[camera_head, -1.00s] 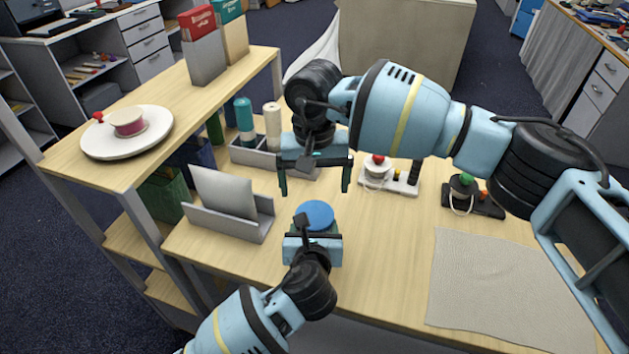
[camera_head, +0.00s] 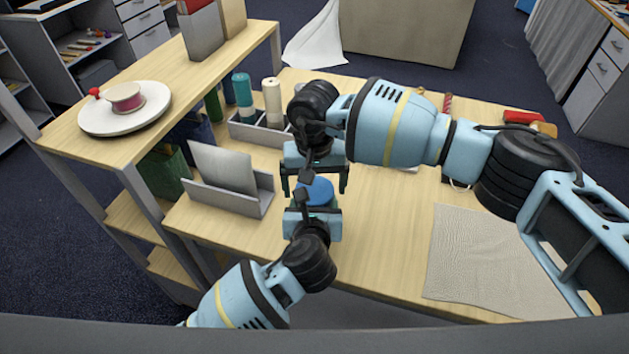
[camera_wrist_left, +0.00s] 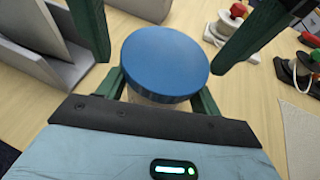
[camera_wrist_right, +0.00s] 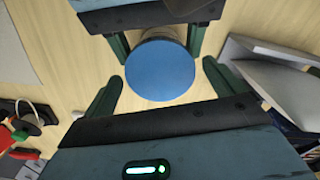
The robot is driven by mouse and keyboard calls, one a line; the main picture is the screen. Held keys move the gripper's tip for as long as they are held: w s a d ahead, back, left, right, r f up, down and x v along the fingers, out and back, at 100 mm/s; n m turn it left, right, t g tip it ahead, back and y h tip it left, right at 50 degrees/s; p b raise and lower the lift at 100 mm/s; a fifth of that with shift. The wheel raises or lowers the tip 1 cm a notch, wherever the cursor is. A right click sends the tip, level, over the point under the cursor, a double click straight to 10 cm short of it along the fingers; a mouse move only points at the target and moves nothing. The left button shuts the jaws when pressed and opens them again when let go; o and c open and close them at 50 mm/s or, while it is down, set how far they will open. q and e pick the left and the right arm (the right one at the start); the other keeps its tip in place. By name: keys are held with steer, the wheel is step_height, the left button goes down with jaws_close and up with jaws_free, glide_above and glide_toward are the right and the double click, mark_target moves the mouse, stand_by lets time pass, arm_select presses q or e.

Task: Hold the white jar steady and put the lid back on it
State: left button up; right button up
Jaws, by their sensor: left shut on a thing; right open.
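The jar shows a round blue lid (camera_head: 316,192) on top, which also shows in the left wrist view (camera_wrist_left: 165,62) and the right wrist view (camera_wrist_right: 160,70). Only a thin pale strip of the jar (camera_wrist_left: 158,97) shows beneath the lid. My left gripper (camera_head: 313,211) is shut on the jar from the near side, a finger on each side of its body. My right gripper (camera_head: 314,186) is open over the jar from the far side. Its fingers stand apart from the lid, one on each side. How tightly the lid sits on the rim cannot be told.
A grey holder with an upright panel (camera_head: 215,197) stands left of the jar. Behind it is a grey divided box (camera_head: 243,132) with teal and cream cylinders. A beige cloth (camera_head: 490,262) lies at right. Small red- and green-topped items (camera_wrist_left: 238,10) stand beyond the jar, partly behind my right arm.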

steer(key=c, duration=1)
steer(key=shift+m, duration=1.8)
steer(key=o, duration=1.1)
steer(key=shift+r, duration=2.25)
